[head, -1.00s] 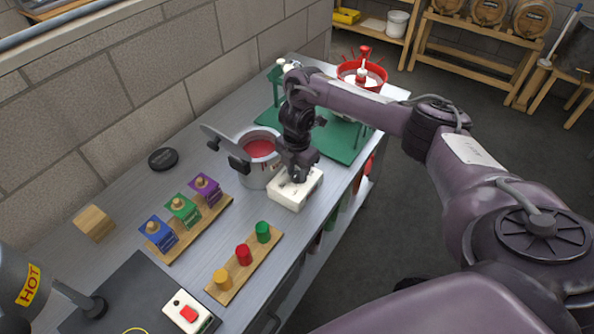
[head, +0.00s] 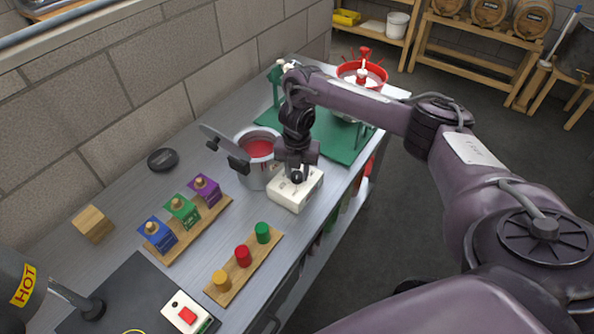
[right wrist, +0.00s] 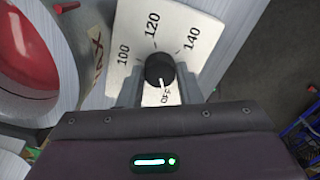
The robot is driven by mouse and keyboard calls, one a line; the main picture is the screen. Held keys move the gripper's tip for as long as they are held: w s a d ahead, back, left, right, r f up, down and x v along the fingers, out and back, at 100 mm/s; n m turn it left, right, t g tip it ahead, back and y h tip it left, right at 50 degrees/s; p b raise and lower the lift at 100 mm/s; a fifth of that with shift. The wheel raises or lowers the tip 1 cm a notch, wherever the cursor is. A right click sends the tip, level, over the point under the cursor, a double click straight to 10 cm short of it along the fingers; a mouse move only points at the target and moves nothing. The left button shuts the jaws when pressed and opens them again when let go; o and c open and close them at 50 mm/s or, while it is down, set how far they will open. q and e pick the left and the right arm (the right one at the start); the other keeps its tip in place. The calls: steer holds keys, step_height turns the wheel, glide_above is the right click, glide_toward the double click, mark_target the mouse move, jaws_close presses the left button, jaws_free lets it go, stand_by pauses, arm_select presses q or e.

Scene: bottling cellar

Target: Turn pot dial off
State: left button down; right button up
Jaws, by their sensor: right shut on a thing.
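The pot (head: 249,172) is a grey vessel with red contents, standing on the bench at the middle of the head view. A white control box (head: 285,201) sits at its front right. In the right wrist view the box's white face (right wrist: 183,30) carries the marks 100, 120, 140 and OFF. The black pot dial (right wrist: 158,67) is at its middle, and its white pointer is turned toward OFF. My right gripper (right wrist: 160,84) is shut on the dial, a finger on each side. In the head view my right wrist hides the dial. My left gripper is not in view.
Blue, green and purple blocks (head: 159,234) stand on a wooden strip, near red, green and yellow cylinders (head: 243,255). A green stand (head: 345,143) and red-rimmed vessel (head: 375,71) are behind my right arm. A red switch (head: 187,315) is at the front. A wall borders the bench.

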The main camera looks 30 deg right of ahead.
mark_target(297, 175)
steer(key=shift+w+r, duration=0.1)
steer(key=o, duration=1)
steer(key=shift+c, duration=0.2)
step_height(297, 175, up, 8)
steer(key=p, duration=0.3)
steer(key=shift+f, duration=0.25)
